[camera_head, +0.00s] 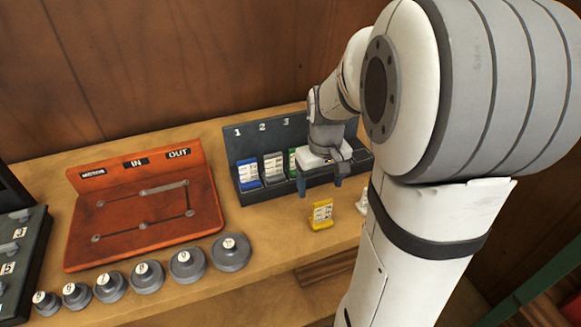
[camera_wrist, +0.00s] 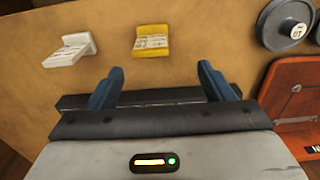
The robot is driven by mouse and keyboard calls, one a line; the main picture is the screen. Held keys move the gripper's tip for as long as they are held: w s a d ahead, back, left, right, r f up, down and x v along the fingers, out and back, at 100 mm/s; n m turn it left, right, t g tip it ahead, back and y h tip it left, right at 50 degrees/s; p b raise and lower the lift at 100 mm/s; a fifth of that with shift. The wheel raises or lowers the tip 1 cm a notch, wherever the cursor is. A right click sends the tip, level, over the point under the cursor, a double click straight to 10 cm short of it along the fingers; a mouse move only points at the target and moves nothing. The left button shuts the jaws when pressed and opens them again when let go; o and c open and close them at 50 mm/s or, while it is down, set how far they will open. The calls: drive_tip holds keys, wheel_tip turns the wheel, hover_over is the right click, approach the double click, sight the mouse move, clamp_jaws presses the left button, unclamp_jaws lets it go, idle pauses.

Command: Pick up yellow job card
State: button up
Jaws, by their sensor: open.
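The yellow job card (camera_head: 321,214) stands on the wooden bench in front of the dark card rack, below my gripper in the head view. It also shows in the wrist view (camera_wrist: 152,42), beyond the fingertips and roughly between them. My gripper (camera_head: 320,189) is open and empty, with its two blue fingers apart. In the wrist view the fingers of my gripper (camera_wrist: 160,76) frame the space just short of the card. The gripper is not touching the card.
A white card (camera_wrist: 70,50) stands beside the yellow one. The dark rack (camera_head: 250,198) holds blue, grey and green cards in slots numbered 1, 2, 3. An orange board (camera_head: 143,240) and several grey numbered weights (camera_head: 231,252) are to the left. Bare bench lies around the yellow card.

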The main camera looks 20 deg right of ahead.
sight(323, 202)
drive_tip(key=f, duration=0.3)
drive_tip(key=d+f, duration=0.1)
drive_tip(key=f, duration=0.6)
drive_tip(key=shift+w+d+f, duration=0.15)
drive_tip(key=shift+w+d, duration=0.1)
drive_tip(key=shift+w, duration=0.05)
drive_tip(key=c, duration=1.1)
